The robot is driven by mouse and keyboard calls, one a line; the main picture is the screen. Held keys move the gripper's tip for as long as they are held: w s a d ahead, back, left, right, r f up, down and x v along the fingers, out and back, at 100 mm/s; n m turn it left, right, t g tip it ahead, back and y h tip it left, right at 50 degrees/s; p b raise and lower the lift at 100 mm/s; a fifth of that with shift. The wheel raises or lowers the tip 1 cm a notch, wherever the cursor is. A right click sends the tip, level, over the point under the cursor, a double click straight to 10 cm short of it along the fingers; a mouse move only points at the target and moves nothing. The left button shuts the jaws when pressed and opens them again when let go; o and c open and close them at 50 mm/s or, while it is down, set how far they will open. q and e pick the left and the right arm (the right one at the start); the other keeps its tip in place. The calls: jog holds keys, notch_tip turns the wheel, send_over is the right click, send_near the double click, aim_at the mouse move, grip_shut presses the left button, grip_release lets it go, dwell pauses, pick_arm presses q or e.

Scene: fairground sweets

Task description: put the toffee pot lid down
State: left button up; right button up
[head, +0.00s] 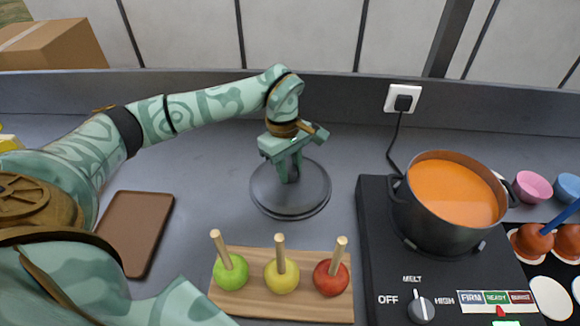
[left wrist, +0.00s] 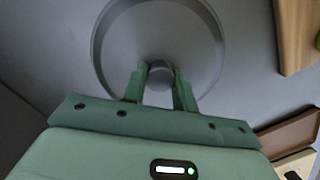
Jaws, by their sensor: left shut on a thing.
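The toffee pot lid (head: 311,200) is a round dark grey disc at the middle of the worktop, behind the apple board. My left gripper (head: 290,178) points down at its centre and is shut on the knob. In the left wrist view the lid (left wrist: 112,50) lies beyond my left gripper (left wrist: 160,78), whose fingers sit on either side of the round knob (left wrist: 160,72). The lid looks flat and level; I cannot tell whether it touches the worktop. The uncovered pot (head: 430,228) of orange toffee stands on the black hotplate (head: 375,270). My right gripper is not in view.
Green (head: 230,272), yellow (head: 281,277) and red (head: 331,278) apples on sticks stand on a wooden board (head: 250,302) in front. A brown tray (head: 135,232) lies left. A black cord runs to the wall socket (head: 403,99). Bowls (head: 533,187) stand far right.

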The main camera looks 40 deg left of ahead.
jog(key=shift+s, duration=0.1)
pick_arm(q)
jog(key=o, duration=1.1)
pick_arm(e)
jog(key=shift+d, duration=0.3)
pick_arm(q)
jog(key=r+p, duration=0.1)
jog(key=r, duration=0.3)
jog(key=a+r+p, duration=0.1)
jog(key=r, duration=0.3)
jog(key=r+p, duration=0.1)
jog(key=r, duration=0.3)
jog(key=shift+w+a, duration=0.25)
jog(key=shift+a, duration=0.15)
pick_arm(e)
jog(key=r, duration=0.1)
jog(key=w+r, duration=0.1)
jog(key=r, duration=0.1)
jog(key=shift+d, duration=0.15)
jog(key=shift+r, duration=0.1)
